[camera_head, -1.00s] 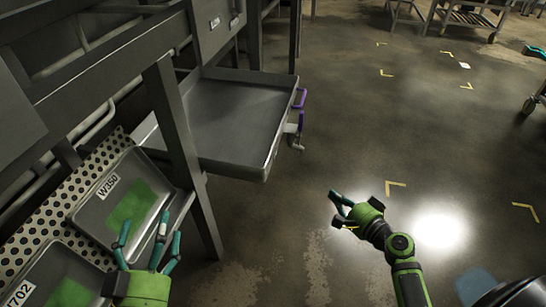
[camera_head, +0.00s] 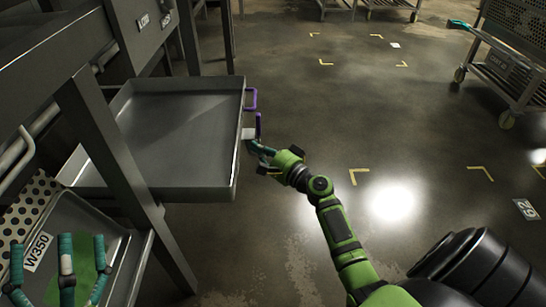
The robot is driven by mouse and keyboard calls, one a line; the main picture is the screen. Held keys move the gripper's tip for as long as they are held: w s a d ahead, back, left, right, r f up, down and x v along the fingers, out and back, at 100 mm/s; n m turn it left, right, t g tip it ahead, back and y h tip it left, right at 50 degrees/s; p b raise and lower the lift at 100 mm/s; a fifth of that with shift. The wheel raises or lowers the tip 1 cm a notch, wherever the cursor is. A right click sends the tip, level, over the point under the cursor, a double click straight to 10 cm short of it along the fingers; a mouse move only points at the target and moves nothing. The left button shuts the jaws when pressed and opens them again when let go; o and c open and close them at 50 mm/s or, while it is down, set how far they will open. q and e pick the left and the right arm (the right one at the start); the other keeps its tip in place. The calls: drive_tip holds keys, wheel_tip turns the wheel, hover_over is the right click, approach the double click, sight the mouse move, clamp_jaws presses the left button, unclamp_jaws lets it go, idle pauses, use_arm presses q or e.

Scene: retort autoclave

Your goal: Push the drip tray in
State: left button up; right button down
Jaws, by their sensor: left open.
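The drip tray (camera_head: 180,130) is a shallow grey metal tray that sticks out from under the frame at the left. Purple handles (camera_head: 251,99) and a small pale fitting (camera_head: 248,133) are on its right end. My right gripper (camera_head: 258,148) is at that end, by the fitting and the lower purple handle. Its fingers overlap the fitting in the picture, so contact and finger opening are unclear. My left gripper (camera_head: 58,250) is open at the bottom left, over a grey tray (camera_head: 118,245) labelled W350 with a green patch.
The grey metal frame (camera_head: 110,150) and its leg stand between the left gripper and the drip tray. A perforated shelf (camera_head: 25,205) lies at the left. The floor right of the tray is open, with yellow marks. A wheeled cart (camera_head: 510,65) stands at the far right.

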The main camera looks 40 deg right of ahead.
use_arm(q)
drive_tip(key=shift+w+a+f+y, duration=0.1)
drive_tip(key=shift+w+f+y, duration=0.2)
drive_tip(key=shift+f, duration=0.15)
use_arm(e)
drive_tip(key=shift+w+a, duration=0.4)
drive_tip(key=shift+a, duration=0.25)
drive_tip(key=shift+w+a, duration=0.4)
drive_tip(key=shift+a, duration=0.25)
